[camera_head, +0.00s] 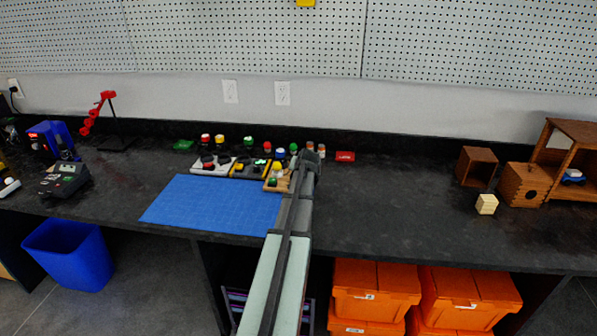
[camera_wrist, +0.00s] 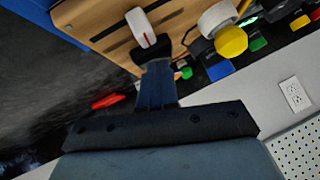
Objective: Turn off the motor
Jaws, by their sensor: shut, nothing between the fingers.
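My gripper (camera_wrist: 152,52) is shut with nothing in it. In the wrist view its fingertips are right at a white switch or knob (camera_wrist: 140,24) with a red line on it; I cannot tell whether they touch. This white part sits on a slotted wooden board (camera_wrist: 95,22). In the head view the wooden board (camera_head: 271,187) lies at the right end of a row of small control boards, and my gripper (camera_head: 311,152) is over its right side, with my arm hiding part of it. I cannot tell which part is the motor.
A yellow-topped knob (camera_wrist: 231,41) stands near the fingers. White (camera_head: 213,166) and black boards with coloured knobs stand to the left. A blue mat (camera_head: 215,203) lies in front. A red block (camera_head: 345,156) lies right of the gripper.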

